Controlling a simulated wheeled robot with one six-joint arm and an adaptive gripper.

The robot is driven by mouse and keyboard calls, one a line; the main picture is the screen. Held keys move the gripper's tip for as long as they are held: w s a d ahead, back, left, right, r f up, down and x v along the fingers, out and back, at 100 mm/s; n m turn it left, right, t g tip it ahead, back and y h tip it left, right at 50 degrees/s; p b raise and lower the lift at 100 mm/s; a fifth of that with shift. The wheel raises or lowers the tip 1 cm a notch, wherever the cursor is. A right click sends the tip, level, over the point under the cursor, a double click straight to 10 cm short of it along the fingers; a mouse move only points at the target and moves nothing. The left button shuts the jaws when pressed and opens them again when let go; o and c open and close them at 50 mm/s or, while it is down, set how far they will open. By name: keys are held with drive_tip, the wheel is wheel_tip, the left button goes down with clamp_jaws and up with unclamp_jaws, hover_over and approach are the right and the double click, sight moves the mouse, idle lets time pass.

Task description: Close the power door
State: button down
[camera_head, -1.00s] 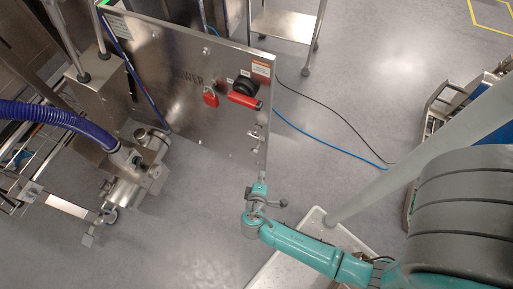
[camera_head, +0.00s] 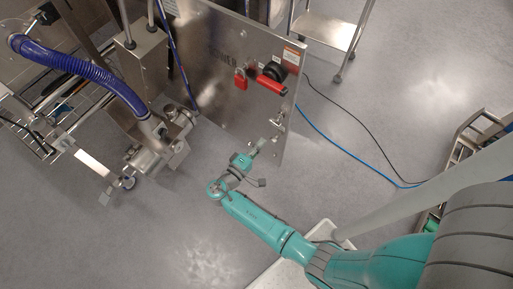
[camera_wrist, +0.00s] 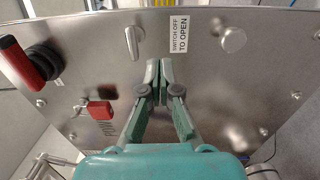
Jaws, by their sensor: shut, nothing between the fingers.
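The power door is a brushed-metal panel (camera_head: 215,50) in the upper middle of the head view. It fills much of the wrist view (camera_wrist: 225,90). It carries a red-handled black switch (camera_head: 272,84), a red padlock (camera_head: 240,78) and a small metal latch (camera_head: 277,121). In the wrist view the red handle (camera_wrist: 20,62) is at the left, beside the padlock (camera_wrist: 100,110) and a "switch off to open" label (camera_wrist: 179,34). My gripper (camera_wrist: 160,66) is shut and empty, in front of the panel near its lower right part. I cannot tell whether it touches the panel.
A purple corrugated hose (camera_head: 80,65) and metal fittings (camera_head: 165,140) stand left of the panel. Blue and black cables (camera_head: 350,140) lie on the floor to the right. A metal stand (camera_head: 330,32) is behind.

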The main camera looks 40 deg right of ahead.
drive_tip(key=x, duration=0.9)
drive_tip(key=shift+d, duration=0.3)
drive_tip(key=shift+d, duration=0.1)
